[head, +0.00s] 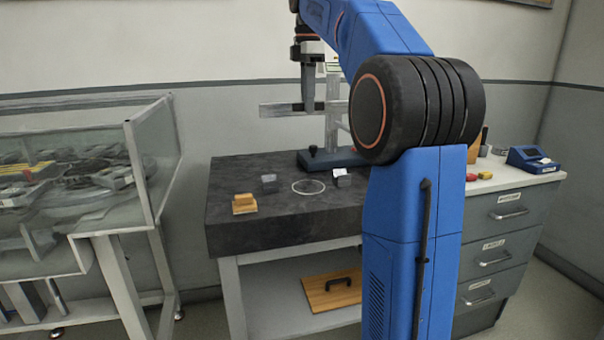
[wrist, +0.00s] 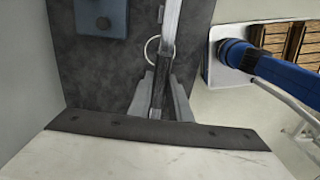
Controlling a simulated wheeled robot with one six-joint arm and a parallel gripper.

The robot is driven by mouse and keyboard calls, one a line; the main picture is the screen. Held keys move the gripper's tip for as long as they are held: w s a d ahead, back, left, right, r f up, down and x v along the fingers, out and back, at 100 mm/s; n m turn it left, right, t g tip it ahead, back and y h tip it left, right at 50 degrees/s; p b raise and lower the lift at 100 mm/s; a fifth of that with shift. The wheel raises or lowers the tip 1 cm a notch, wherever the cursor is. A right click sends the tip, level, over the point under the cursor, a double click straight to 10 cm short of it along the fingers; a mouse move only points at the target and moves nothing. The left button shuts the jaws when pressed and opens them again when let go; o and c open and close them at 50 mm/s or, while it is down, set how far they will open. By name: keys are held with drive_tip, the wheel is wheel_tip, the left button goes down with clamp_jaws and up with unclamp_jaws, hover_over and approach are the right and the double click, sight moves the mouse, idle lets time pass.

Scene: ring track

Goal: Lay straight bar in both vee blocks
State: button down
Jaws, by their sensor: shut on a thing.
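My gripper (head: 308,106) is shut on the straight bar (head: 279,110), a long pale metal bar held roughly level, well above the dark stone table. In the wrist view the bar (wrist: 171,28) runs up the picture from between the fingers (wrist: 159,105). Two small grey blocks, which look like the vee blocks, stand apart on the table: a left one (head: 269,183) and a right one (head: 342,179). Their notches are too small to make out. Neither touches the bar. In the wrist view I cannot clearly pick out either block.
The dark stone table (head: 285,228) carries a pale ring mark (head: 308,187) between the blocks, a wooden block (head: 244,204) at front left and a blue-based stand (head: 330,158) behind. A glass-sided case (head: 150,150) is left. A drawer cabinet (head: 510,215) is right.

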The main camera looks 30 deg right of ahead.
wheel_tip(320, 180, down, 18)
drive_tip(key=shift+r, duration=0.25)
idle(0.5)
drive_tip(key=shift+f, duration=0.25)
drive_tip(key=c, duration=1.6)
unclamp_jaws()
drive_tip(key=shift+c, duration=0.2)
drive_tip(key=shift+r, duration=0.1)
wheel_tip(320, 180, up, 12)
drive_tip(key=shift+r, duration=0.15)
drive_tip(key=s+a+f+m+t, duration=0.1)
drive_tip(key=s+a+f+m, duration=0.4)
drive_tip(key=s+f, duration=0.5)
drive_tip(key=s+a+f+m+t, duration=0.2)
drive_tip(key=s+a+f+m, duration=0.3)
drive_tip(key=s+f, duration=0.5)
drive_tip(key=s+a+f+m+t, duration=0.1)
drive_tip(key=s+a+f+m, duration=0.3)
drive_tip(key=s+f, duration=0.6)
drive_tip(key=shift+a+m+t, duration=0.4)
drive_tip(key=shift+a, duration=0.5)
